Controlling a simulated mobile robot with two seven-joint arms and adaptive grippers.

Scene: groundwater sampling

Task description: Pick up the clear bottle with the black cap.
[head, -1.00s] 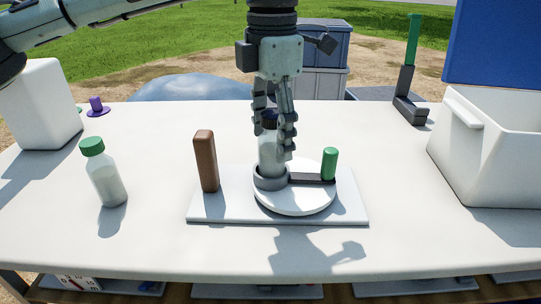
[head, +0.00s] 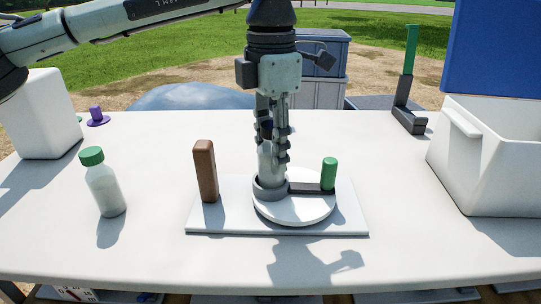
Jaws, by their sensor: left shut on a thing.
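The clear bottle (head: 265,165) stands upright in the grey ring holder (head: 268,191) on a round white disc. Its dark cap (head: 264,131) is mostly hidden behind the fingers. My left gripper (head: 272,145) comes down from above and is shut on the bottle around its upper part. The fingers hide the bottle's right side. My right gripper is not in view.
The disc (head: 294,213) has a green upright peg (head: 328,173) and sits on a white board (head: 347,222) with a brown block (head: 205,170). A green-capped bottle (head: 104,186) stands left. A white cooler (head: 487,178) with a blue lid (head: 497,50) stands right.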

